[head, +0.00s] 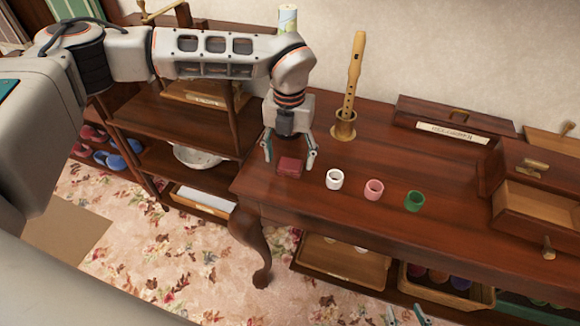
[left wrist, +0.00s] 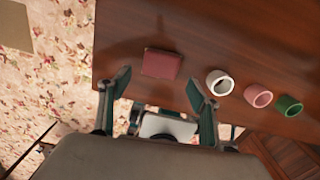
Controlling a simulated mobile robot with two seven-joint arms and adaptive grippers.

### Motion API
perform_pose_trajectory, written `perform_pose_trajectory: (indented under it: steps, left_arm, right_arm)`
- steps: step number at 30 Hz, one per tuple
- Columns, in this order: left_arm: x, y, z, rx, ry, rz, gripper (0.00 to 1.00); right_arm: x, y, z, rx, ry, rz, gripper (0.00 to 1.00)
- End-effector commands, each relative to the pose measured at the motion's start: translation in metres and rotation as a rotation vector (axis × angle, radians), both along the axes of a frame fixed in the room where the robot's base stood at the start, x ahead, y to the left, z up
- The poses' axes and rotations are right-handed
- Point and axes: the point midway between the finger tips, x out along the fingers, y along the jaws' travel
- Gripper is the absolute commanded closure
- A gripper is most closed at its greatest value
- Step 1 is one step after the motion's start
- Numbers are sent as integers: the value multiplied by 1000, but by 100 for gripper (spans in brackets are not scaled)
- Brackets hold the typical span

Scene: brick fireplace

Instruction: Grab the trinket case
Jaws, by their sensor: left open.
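The trinket case appears to be the small dark red box (head: 290,166) lying flat near the table's left front corner. My left gripper (head: 289,159) is open and points down, its two fingers on either side of the box in the head view. In the left wrist view the red box (left wrist: 161,64) lies just beyond the open fingertips (left wrist: 157,82), roughly centred between them. I cannot tell whether either finger touches it. My right gripper (head: 405,312) shows only its fingertips at the bottom edge. They are apart, with nothing seen between them.
White (head: 334,179), pink (head: 373,189) and green (head: 414,201) cups stand in a row right of the box. A wooden flute (head: 353,75) stands upright in a holder behind. An open drawer box (head: 532,202) is at right. Shelves (head: 160,150) stand left of the table.

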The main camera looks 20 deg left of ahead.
Motion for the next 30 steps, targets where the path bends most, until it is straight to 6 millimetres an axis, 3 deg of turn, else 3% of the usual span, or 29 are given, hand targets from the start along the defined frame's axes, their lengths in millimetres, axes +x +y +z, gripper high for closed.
perform_pose_trajectory:
  steps: [6, 14, 18, 19, 30]
  left_arm:
    - [0, 1, -32, 0, 3, 1, 38]
    - [0, 1, -35, -1, 0, 0, 38]
    - [0, 1, -35, -1, 0, 0, 74]
    - [0, 1, -35, -1, 0, 0, 79]
    - [0, 1, -33, -1, 0, 0, 79]
  right_arm:
    - [-1, 0, -2, -1, 1, 0, 60]
    - [0, 0, -1, -2, -2, 0, 60]
    - [0, 0, -1, -2, -2, 0, 60]
    - [0, 0, -1, -2, -2, 0, 60]
    - [0, 0, -2, -2, 1, 1, 60]
